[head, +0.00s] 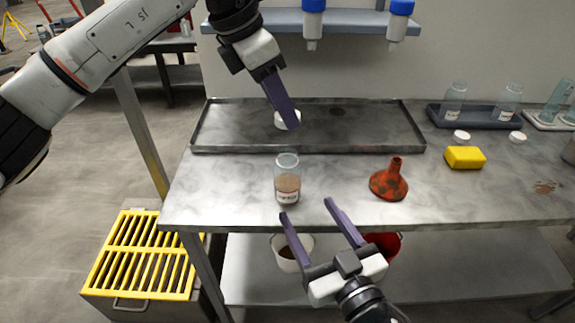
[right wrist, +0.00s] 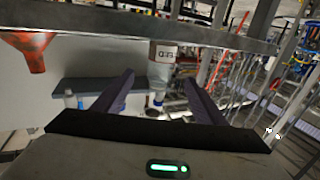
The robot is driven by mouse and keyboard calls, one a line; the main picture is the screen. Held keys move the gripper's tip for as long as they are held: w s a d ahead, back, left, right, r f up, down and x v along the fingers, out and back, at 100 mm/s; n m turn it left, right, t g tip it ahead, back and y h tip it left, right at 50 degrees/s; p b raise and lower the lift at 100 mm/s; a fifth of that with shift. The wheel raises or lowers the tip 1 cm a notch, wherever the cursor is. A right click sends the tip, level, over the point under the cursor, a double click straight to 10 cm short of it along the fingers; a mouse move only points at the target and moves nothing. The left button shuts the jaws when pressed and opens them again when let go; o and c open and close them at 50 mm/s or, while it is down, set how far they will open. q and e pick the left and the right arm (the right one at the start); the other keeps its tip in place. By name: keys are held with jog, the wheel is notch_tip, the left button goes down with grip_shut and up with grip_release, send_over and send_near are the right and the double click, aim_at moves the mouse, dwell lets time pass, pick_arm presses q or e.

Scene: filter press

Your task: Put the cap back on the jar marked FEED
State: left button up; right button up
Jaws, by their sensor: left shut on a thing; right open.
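The FEED jar (head: 288,183) is a clear, uncapped jar with brown contents, upright near the table's front edge. It also shows upside down in the right wrist view (right wrist: 162,54), where its label reads FEED, beyond and between my right fingers. My left gripper (head: 287,113) is shut on a white cap (head: 290,121), held behind and above the jar over the metal tray. The finger hides part of the cap. My right gripper (head: 307,210) is open and empty, just in front of the jar and apart from it in the head view.
The shallow metal tray (head: 215,135) lies behind the jar. An orange funnel (head: 389,182) and yellow block (head: 464,157) stand to the right. Two white caps (head: 461,136) (head: 517,137) lie before a dark tray (head: 480,121) of jars. Bottles (head: 312,22) hang from a shelf above.

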aim_at(293, 188)
pick_arm(q)
jog(key=shift+s, duration=0.25)
pick_arm(e)
jog(key=shift+s, duration=0.2)
jog(key=x, duration=1.2)
jog(key=shift+c, duration=0.4)
jog(key=c, duration=1.5)
pick_arm(q)
jog(key=shift+f, duration=2.55)
jog(key=shift+f, duration=0.1)
jog(key=shift+f, duration=0.75)
jog(key=shift+f, duration=0.6)
pick_arm(e)
grip_shut()
